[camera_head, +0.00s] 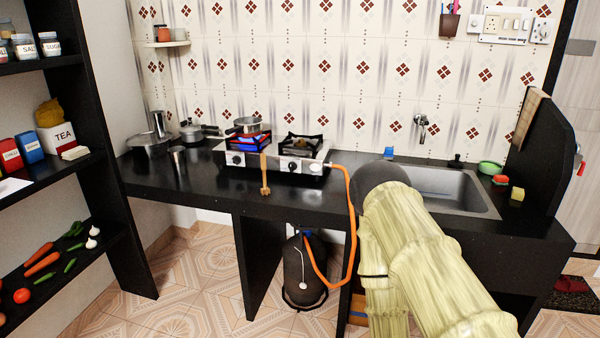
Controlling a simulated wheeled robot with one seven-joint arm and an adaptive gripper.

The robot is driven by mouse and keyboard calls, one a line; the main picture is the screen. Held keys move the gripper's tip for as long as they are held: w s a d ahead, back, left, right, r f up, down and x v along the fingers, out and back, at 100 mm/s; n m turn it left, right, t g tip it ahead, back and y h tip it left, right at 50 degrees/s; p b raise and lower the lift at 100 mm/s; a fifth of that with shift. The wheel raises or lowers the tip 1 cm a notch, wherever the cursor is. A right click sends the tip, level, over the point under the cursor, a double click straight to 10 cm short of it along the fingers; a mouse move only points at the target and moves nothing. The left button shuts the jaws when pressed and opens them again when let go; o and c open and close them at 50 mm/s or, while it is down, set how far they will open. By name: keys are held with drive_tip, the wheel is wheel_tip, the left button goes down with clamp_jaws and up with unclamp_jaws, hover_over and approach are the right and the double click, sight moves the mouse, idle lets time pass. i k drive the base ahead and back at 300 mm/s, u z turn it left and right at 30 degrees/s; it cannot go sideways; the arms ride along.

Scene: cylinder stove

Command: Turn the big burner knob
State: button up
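A two-burner gas stove (311,165) stands on the black counter, with a light front panel. The panel carries a dark left knob (237,160) and a dark right knob (292,166). Which one belongs to the big burner is too small to tell. A metal pan (248,125) sits over the left burner, where blue and red show beneath it. The right burner (302,142) has no pot on it. My pale green-yellow arm (425,255) rises from the lower right, right of the stove and in front of the sink. My gripper does not show.
A tan upright stick-like thing (265,175) stands before the stove between the knobs. An orange hose (351,210) runs from the stove's right to a dark gas cylinder (303,272) below. Pots (154,140) stand left; a sink (455,190) lies right.

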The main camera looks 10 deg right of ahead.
sight(238, 159)
drive_tip(key=u, duration=0.85)
drive_tip(key=i, duration=1.5)
drive_tip(key=z, duration=0.6)
